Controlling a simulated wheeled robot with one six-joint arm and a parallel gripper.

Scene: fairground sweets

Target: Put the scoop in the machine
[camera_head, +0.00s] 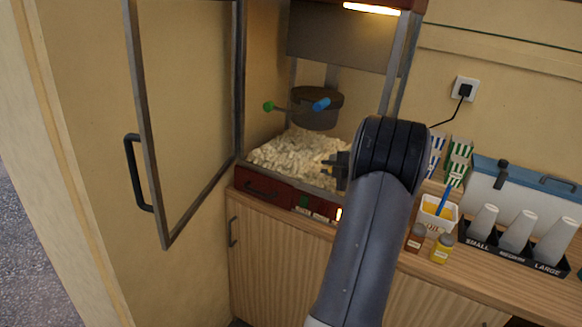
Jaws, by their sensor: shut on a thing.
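The popcorn machine (267,191) stands on the wooden counter, its glass door (139,110) swung wide open to the left. Popcorn (290,152) lies in a heap on its floor. A dark kettle (317,108) with a green knob and a blue handle hangs above the heap. My gripper (334,168) is at the right part of the machine's opening, low by the popcorn, below the kettle. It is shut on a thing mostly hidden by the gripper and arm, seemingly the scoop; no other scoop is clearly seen. Whether it touches the popcorn I cannot tell.
To the right on the counter are a white tub (433,221) with a blue-handled tool, two small bottles (442,248), a cup rack (520,256), striped popcorn boxes (459,157) and a blue-lidded box (515,195). My arm hides the counter's middle. The open door bounds the left side.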

